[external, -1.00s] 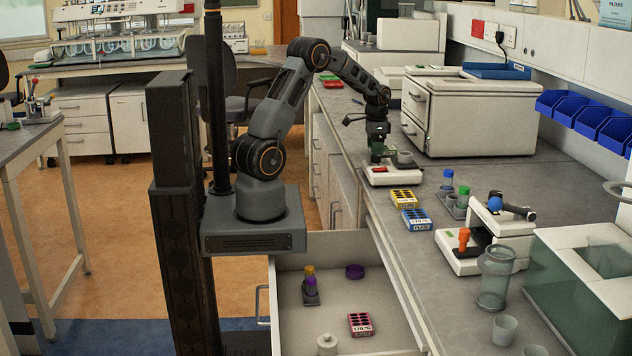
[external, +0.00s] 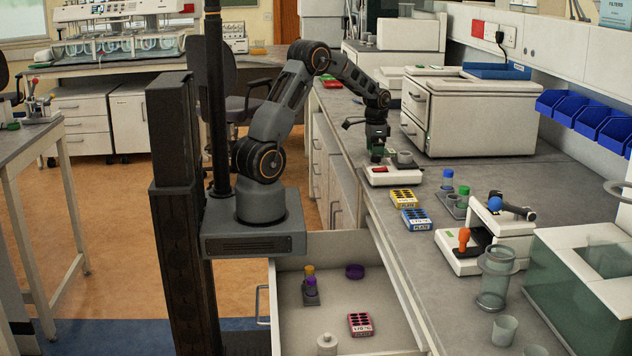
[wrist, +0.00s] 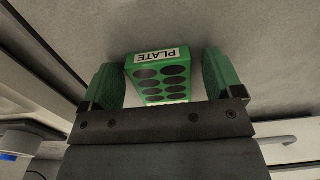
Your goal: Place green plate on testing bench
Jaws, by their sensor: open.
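The green plate (wrist: 160,80) shows in the wrist view, a block with dark round wells and a white PLATE label. It lies between the two green fingers of my gripper (wrist: 165,85), which stand apart with a gap on either side of it. Its near end is hidden behind the gripper's dark crossbar. In the external view my gripper (external: 377,152) points down over the testing bench (external: 400,270), behind a white device with a red switch (external: 390,174). I cannot pick the green plate out there for certain.
A yellow plate (external: 405,200) and a blue plate (external: 416,219) lie on the bench in front of the device. A large white instrument (external: 480,115) stands right of my gripper. An open drawer (external: 300,335) holds a pink plate (external: 360,324).

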